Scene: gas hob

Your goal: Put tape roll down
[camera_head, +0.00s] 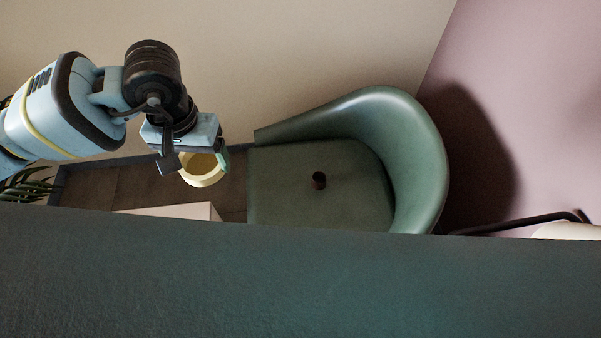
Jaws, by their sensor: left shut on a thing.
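A yellow tape roll (202,181) hangs below my left gripper (195,160), left of the middle of the head view. The left gripper is shut on the roll. A dark finger shows at its left side and a green-tipped finger at its right. The roll is held in the air, with its round opening partly facing the camera. What lies directly beneath it is hard to judge from this angle. My right gripper is not in view.
A dark green surface (300,285) fills the foreground. A pale box-like edge (185,211) shows below the roll. A plant (28,184) is at far left.

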